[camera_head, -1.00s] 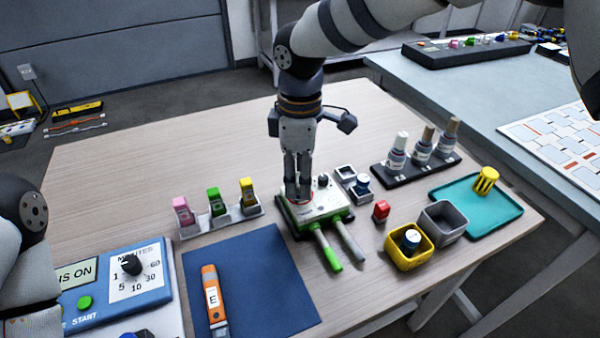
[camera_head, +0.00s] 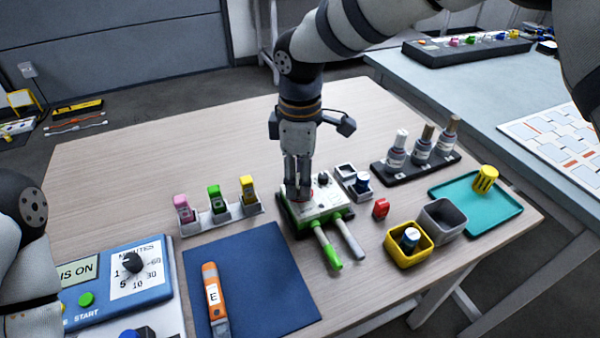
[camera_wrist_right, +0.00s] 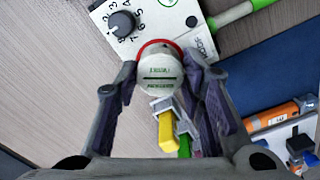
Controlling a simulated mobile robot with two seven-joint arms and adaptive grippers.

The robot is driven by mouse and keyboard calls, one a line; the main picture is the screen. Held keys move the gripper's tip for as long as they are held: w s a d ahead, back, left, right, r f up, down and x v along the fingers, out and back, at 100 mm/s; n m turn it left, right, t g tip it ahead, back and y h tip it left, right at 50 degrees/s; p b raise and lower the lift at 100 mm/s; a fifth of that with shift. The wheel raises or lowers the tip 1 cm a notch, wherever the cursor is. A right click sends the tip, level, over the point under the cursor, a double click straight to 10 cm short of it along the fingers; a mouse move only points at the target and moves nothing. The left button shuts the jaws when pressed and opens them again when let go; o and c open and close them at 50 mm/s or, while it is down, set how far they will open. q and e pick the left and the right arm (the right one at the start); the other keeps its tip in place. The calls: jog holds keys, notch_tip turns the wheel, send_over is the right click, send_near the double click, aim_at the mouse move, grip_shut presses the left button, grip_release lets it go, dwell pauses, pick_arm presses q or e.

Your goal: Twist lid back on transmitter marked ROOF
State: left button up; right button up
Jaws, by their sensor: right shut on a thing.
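A round pale cap (camera_wrist_right: 160,72) with a slot and small lettering sits in a red ring on a white and green device (camera_head: 324,208) with a dark dial. I cannot read ROOF on it, nor tell whether it is the lid or the whole transmitter. My right gripper (camera_head: 299,192) points straight down at the device. In the right wrist view, its fingers (camera_wrist_right: 160,76) are shut on the cap from both sides. In the head view the fingers mostly hide the cap. My left arm shows at the left edge, but its gripper is out of view.
Pink, green and yellow sticks stand in a rack (camera_head: 233,218) left of the device. A blue mat (camera_head: 260,270) with an orange tool (camera_head: 212,290) lies in front. A red block (camera_head: 380,209), yellow bin (camera_head: 412,260), grey bin (camera_head: 455,208), teal tray (camera_head: 500,212) and bottles (camera_head: 421,146) are right.

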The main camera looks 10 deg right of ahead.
jog(key=shift+f, duration=0.2)
jog(key=shift+f, duration=0.3)
jog(key=shift+f, duration=0.1)
dwell(0.7)
jog(key=o, duration=1.2)
jog(key=shift+r, duration=0.7)
